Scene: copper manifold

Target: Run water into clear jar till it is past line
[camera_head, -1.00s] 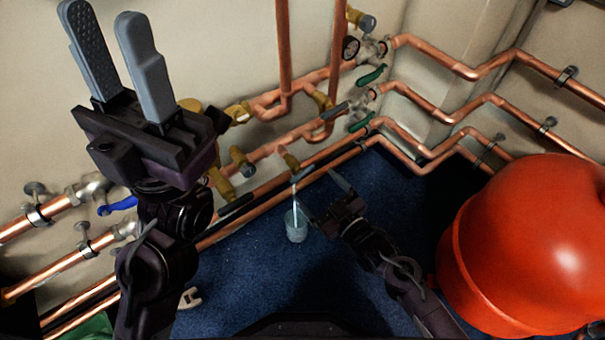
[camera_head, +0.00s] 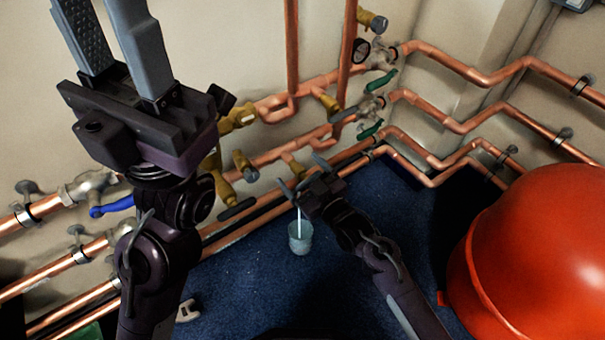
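The clear jar (camera_head: 300,240) stands upright on the blue floor below the copper manifold. A thin pale stream of water (camera_head: 299,218) runs down into it from beneath a brass drain tap (camera_head: 294,168). The jar is small in view, so its line and water level cannot be made out. My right gripper (camera_head: 304,175) is open at this tap, with its fingers on either side of the outlet area; contact cannot be told. It partly hides the tap and the top of the stream. My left gripper (camera_head: 112,40) is raised at the left, open and empty, with its fingertips near the top edge.
Copper pipes (camera_head: 450,72) with brass valves run along the wall behind. A large red vessel (camera_head: 545,250) stands at the right. A blue-handled valve (camera_head: 110,207) is at the left. The blue floor (camera_head: 250,295) in front of the jar is mostly clear.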

